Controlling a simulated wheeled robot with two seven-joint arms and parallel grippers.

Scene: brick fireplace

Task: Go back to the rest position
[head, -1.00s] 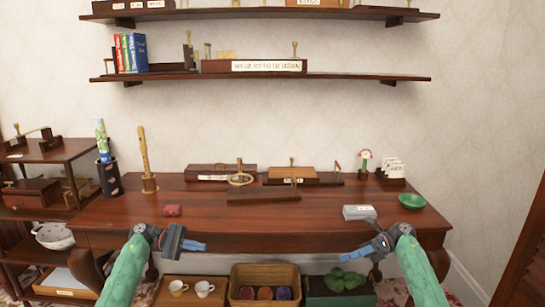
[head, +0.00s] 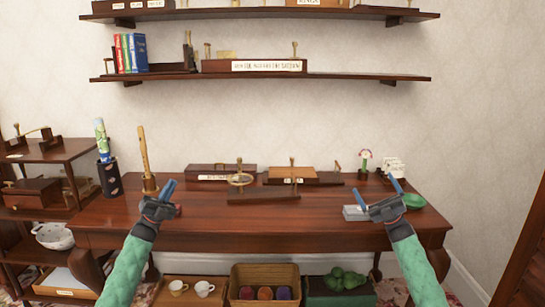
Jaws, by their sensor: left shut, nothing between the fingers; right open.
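My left gripper (head: 170,187) is shut and empty, its blue fingers pointing up in front of the left part of the wooden desk (head: 270,222). My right gripper (head: 377,185) is open and empty, its two blue fingers spread and pointing up in front of the right part of the desk. Both green-sleeved arms come up from the bottom of the head view. A light grey box (head: 353,213) shows just left of the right gripper, partly covered by it. A green bowl (head: 414,201) shows just right of that gripper.
Wooden boxes and brass pieces (head: 239,180) stand along the desk's back. A tall wooden holder (head: 146,160) is at the left. Under the desk are a wicker basket (head: 265,273) and two cups (head: 190,288). The middle front of the desk is clear.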

